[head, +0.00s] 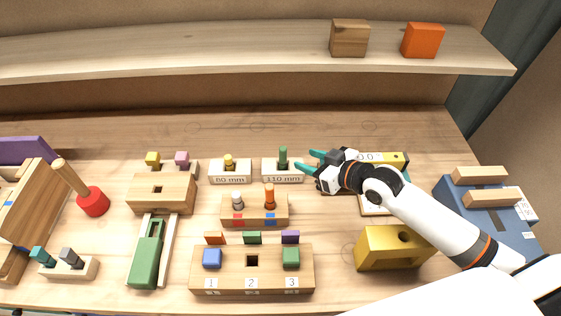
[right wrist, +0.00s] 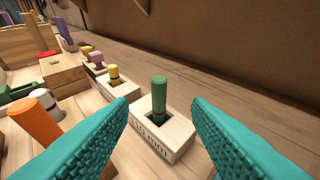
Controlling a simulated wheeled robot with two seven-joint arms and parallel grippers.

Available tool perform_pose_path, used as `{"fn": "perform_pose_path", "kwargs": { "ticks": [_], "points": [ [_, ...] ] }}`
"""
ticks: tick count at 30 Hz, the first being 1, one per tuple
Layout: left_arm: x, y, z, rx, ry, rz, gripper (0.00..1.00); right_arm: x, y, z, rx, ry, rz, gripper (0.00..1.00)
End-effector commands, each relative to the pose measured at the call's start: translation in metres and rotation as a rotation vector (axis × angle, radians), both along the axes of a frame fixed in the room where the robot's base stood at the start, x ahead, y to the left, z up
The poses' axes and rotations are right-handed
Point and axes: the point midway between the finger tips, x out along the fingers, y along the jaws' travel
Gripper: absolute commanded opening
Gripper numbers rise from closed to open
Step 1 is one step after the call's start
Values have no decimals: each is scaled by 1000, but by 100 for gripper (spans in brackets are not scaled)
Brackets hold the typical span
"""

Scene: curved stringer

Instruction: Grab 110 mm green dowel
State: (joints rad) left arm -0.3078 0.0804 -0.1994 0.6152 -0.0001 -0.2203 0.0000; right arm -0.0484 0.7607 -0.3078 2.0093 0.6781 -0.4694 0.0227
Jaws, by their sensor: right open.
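The green dowel (head: 283,156) stands upright in the hole of a pale wooden block (head: 270,178) labelled 110 mm, at the back middle of the table. In the right wrist view the dowel (right wrist: 159,97) stands in the block (right wrist: 178,131), seen between my fingers. My right gripper (head: 305,162) has teal fingers and is open, just right of the dowel, pointing left toward it. The fingers (right wrist: 160,125) show on both sides in the wrist view, and nothing is between them in contact. My left gripper is not in view.
A block labelled 80 mm (head: 230,178) with a yellow dowel stands left of the 110 mm block. A wooden block with a white and an orange peg (head: 255,213) lies in front. A yellow block (head: 392,250) stands at the right, under my right arm. A shelf (head: 200,52) runs above the back.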

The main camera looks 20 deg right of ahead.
Motion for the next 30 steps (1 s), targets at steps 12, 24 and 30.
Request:
{"fn": "perform_pose_path", "kwargs": {
  "ticks": [12,24,30],
  "points": [
    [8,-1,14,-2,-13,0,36,50,27,-22,1,1,-2,45],
    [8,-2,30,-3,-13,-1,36,83,47,-35,1,0,0,45],
    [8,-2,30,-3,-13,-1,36,96,55,-44,0,0,1,45]
  ]
}}
